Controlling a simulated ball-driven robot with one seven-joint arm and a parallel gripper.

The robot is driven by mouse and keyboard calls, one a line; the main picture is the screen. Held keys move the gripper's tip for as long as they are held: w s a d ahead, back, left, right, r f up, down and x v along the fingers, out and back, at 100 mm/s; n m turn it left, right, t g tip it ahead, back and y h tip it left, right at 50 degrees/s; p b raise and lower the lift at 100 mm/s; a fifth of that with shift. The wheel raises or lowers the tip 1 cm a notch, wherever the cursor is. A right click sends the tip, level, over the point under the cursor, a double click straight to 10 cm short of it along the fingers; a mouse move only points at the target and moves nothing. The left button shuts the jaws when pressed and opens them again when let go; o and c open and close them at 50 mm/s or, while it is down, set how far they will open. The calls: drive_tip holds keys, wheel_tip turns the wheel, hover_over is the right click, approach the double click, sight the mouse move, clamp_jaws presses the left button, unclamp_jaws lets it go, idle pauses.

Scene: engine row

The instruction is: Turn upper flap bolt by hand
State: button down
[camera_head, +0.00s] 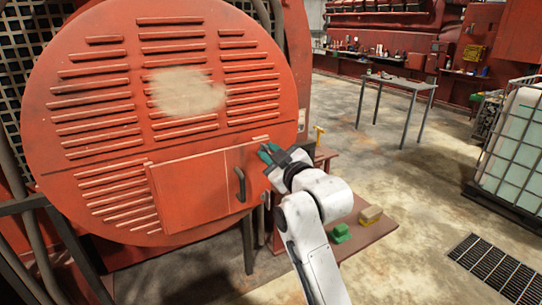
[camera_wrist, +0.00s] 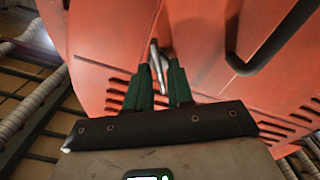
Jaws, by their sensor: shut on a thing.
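A large round red louvred cover (camera_head: 110,150) fills the left of the head view. A rectangular flap (camera_head: 195,187) with a dark bar handle (camera_head: 240,184) sits in its lower right part. My gripper (camera_head: 266,152) is at the flap's upper right corner. In the wrist view its green fingers (camera_wrist: 158,82) are closed around a slim silver metal piece, the upper flap bolt (camera_wrist: 154,55), against the red surface. The dark handle also shows in the wrist view (camera_wrist: 270,42). In the head view the fingers mostly hide the bolt.
A grey table (camera_head: 398,82) stands farther back. A caged white tank (camera_head: 520,150) is at the right. The floor between is clear.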

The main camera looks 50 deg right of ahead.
drive_tip(key=n, duration=0.3)
drive_tip(key=shift+a+n+b, duration=0.1)
drive_tip(key=shift+n+b, duration=0.3)
drive_tip(key=n+b, duration=0.1)
drive_tip(key=n, duration=0.2)
drive_tip(key=shift+f+n, duration=0.15)
drive_tip(key=shift+n, duration=0.15)
drive_tip(key=n+b, duration=0.1)
drive_tip(key=n, duration=0.2)
drive_tip(key=shift+f+n, duration=0.1)
drive_tip(key=shift+n, duration=0.3)
drive_tip(key=shift+d+f+n+b, duration=0.1)
drive_tip(key=shift+n+b, duration=1.6)
drive_tip(key=shift+n, duration=1.35)
drive_tip(key=shift+d+f+n+b, duration=0.15)
drive_tip(key=shift+n+b, duration=1.5)
drive_tip(key=shift+n, duration=1.45)
drive_tip(key=shift+a+f+n+b, duration=0.1)
drive_tip(key=shift+n+b, duration=1.6)
drive_tip(key=shift+n, duration=1.35)
drive_tip(key=shift+d, duration=0.1)
